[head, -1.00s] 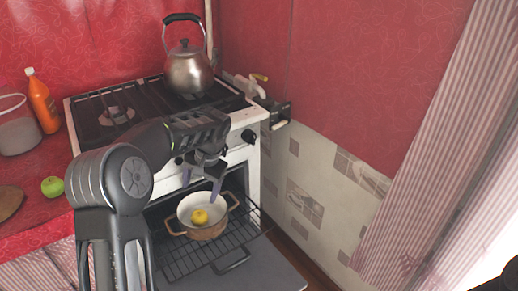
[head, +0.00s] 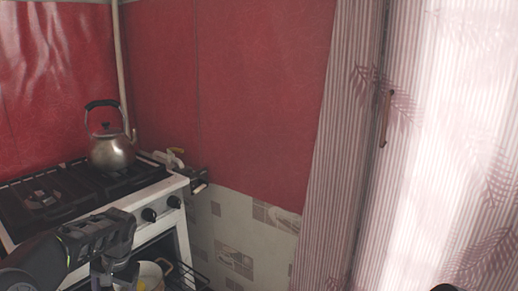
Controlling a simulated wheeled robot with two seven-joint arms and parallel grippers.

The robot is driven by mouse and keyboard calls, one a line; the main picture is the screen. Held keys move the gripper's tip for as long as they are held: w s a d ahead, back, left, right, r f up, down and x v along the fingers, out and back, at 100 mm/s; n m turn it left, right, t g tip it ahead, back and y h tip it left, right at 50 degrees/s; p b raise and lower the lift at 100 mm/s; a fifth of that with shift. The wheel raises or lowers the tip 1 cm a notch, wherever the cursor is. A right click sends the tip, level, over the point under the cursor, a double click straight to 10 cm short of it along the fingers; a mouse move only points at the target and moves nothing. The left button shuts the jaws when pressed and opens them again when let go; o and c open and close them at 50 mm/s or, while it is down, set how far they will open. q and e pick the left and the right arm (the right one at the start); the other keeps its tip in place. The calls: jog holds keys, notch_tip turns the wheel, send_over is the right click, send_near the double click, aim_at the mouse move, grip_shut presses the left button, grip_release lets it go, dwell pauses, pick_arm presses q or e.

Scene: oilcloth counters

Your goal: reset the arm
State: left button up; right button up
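My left arm comes in at the lower left. Its gripper (head: 113,272) is in front of the stove, with its two fingers pointing down and apart, and nothing shows between them. The fingertips are close to the bottom edge of the view. A pot (head: 151,269) with a light inside and a yellow thing in it sits in the open oven, just right of the gripper and partly cut off. Only a small dark piece shows at the bottom edge on the right; my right gripper cannot be made out.
The white stove (head: 158,204) stands at the left with a steel kettle (head: 112,151) on its back burner. The oven rack (head: 196,279) shows at the bottom. A red and tiled wall (head: 232,244) is right of the stove. A striped curtain (head: 330,170) hangs at the right.

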pick_arm(q)
jog(key=s+d+f+m+h, duration=0.1)
jog(key=s+d+f+h, duration=0.1)
jog(key=d+f, duration=0.7)
jog(key=s+d+f+h, duration=0.2)
jog(key=s+d+f, duration=0.1)
jog(key=d+f, duration=0.6)
jog(key=s+d+f+n+h, duration=0.1)
jog(key=s+d+f+h, duration=0.2)
jog(key=s+d+f, duration=0.7)
jog(key=s+d+n, duration=0.2)
jog(key=s+d, duration=0.2)
jog(key=s, duration=1)
notch_tip(320, 180, up, 14)
jog(key=w+p, duration=0.1)
jog(key=p, duration=1.5)
jog(key=shift+d+r+t, duration=0.15)
jog(key=shift+t, duration=0.15)
pick_arm(e)
notch_tip(320, 180, up, 16)
jog(key=shift+w, duration=0.3)
